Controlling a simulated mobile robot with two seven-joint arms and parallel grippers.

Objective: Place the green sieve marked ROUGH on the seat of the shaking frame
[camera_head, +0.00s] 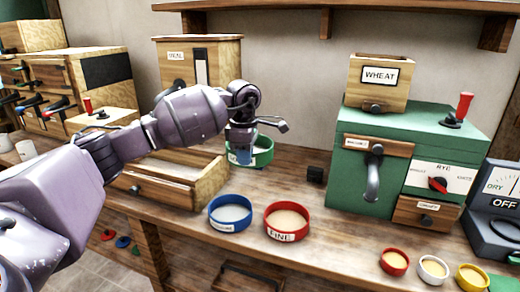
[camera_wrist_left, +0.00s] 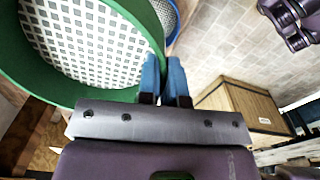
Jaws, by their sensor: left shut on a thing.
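The green sieve (camera_head: 264,157) is in the middle of the head view, partly hidden by my left gripper. In the left wrist view the green sieve (camera_wrist_left: 152,35) fills the upper left, with a coarse white mesh inside a green rim. My left gripper (camera_head: 241,158) is shut on its rim; the blue fingertips show in the left wrist view (camera_wrist_left: 164,68). I cannot read a ROUGH label. A wooden box with an open drawer (camera_head: 160,198) stands behind my left arm; I cannot tell whether it is the shaking frame, and no seat shows. My right gripper does not show.
A blue sieve (camera_head: 230,226) and a red sieve marked FINE (camera_head: 286,236) stand on the counter in front. The green mill (camera_head: 345,180) with its WHEAT hopper (camera_head: 378,92) is to the right. Small bowls (camera_head: 432,270) line the front right edge.

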